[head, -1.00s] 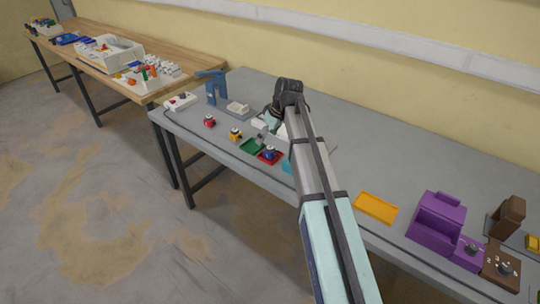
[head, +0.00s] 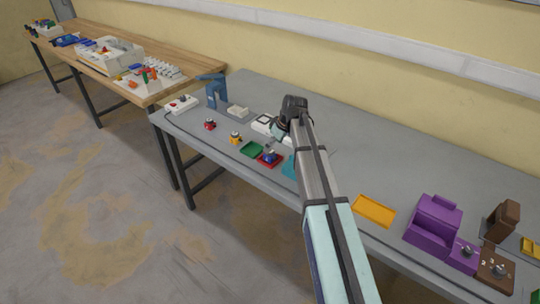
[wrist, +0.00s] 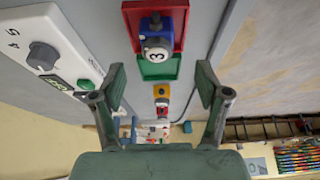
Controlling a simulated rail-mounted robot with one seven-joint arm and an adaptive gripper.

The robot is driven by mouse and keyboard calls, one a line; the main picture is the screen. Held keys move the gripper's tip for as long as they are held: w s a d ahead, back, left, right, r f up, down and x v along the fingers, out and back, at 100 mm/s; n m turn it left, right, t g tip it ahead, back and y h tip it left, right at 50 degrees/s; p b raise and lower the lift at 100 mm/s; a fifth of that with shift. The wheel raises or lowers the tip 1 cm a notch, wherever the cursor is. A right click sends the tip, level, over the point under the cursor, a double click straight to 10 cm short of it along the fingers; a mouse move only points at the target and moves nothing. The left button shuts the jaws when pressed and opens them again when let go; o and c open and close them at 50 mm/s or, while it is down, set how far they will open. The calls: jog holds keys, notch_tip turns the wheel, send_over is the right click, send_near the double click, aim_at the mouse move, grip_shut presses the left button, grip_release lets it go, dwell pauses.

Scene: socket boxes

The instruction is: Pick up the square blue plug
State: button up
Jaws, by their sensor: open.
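The blue plug (wrist: 155,42) has a round pale top marked 3. It sits in a red tray (wrist: 179,14) on the grey table; both also show in the head view, the plug (head: 270,156) and the tray (head: 262,163). In the wrist view my gripper (wrist: 160,84) is open and empty. The plug appears beyond its fingertips, between the lines of the two fingers and a little left of middle. No contact shows.
A green tray (wrist: 160,69) adjoins the red one. A yellow plug (head: 235,138) and a red plug (head: 210,125) stand farther left. A white box with a knob (wrist: 44,55) lies close beside my gripper's left finger. A yellow tray (head: 375,210) and purple box (head: 434,222) are farther right.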

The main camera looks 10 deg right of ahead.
aim_at(271, 157)
jog(key=shift+p+x, duration=1.2)
jog(key=shift+x, duration=1.9)
jog(key=shift+w+d, duration=0.1)
jog(key=c, duration=1.4)
